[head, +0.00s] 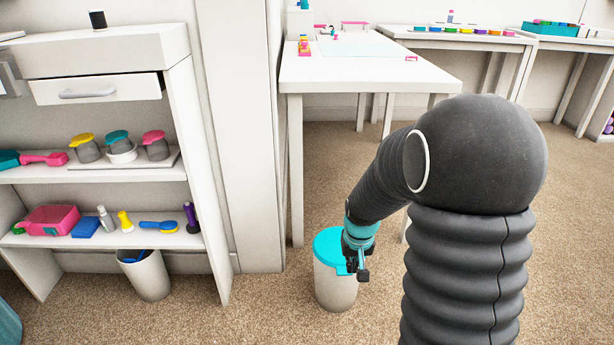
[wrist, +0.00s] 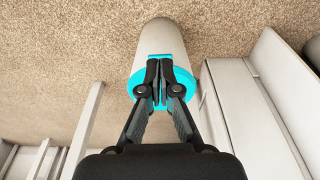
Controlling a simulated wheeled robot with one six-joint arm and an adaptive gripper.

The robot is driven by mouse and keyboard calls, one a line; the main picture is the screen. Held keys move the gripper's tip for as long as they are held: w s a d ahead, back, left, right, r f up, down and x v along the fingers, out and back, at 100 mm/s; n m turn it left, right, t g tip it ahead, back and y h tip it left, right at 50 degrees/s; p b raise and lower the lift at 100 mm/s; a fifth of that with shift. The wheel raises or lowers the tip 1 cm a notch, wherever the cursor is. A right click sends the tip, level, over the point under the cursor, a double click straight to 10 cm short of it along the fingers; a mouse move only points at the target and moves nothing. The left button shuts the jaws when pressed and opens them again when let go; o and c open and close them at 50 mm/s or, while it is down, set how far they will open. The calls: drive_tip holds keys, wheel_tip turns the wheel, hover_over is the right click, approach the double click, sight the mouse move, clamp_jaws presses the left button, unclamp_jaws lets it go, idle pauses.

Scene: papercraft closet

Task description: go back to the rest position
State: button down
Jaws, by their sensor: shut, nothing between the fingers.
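My gripper (head: 357,268) hangs low in front of a light grey bin with a turquoise lid (head: 327,242) in the head view. In the wrist view, my gripper (wrist: 160,70) is shut and empty, its fingertips overlapping the turquoise lid (wrist: 136,83) of the same bin (wrist: 160,38). I cannot tell whether the fingertips touch the lid. The bin stands upright on the carpet, and my arm reaches down to it from the right.
A white shelf unit (head: 185,130) with an upper drawer (head: 95,88) stands at the left, holding lidded pots and tools. An open bin (head: 148,277) stands below it. A white table (head: 365,78) is behind the lidded bin. Carpet (head: 230,320) is clear in front.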

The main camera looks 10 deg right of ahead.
drive_tip(key=s+a+r+t+p, duration=0.1)
drive_tip(key=s+a+r+p, duration=0.1)
drive_tip(key=s+r, duration=0.9)
drive_tip(key=s+a+r+n+t+p, duration=0.1)
drive_tip(key=s+a+r+t+p, duration=0.1)
drive_tip(key=s+r, duration=0.9)
wheel_tip(320, 180, up, 4)
drive_tip(key=shift+s+r+t+p, duration=0.25)
drive_tip(key=shift+s+t+p, duration=0.05)
drive_tip(key=shift+p, duration=0.55)
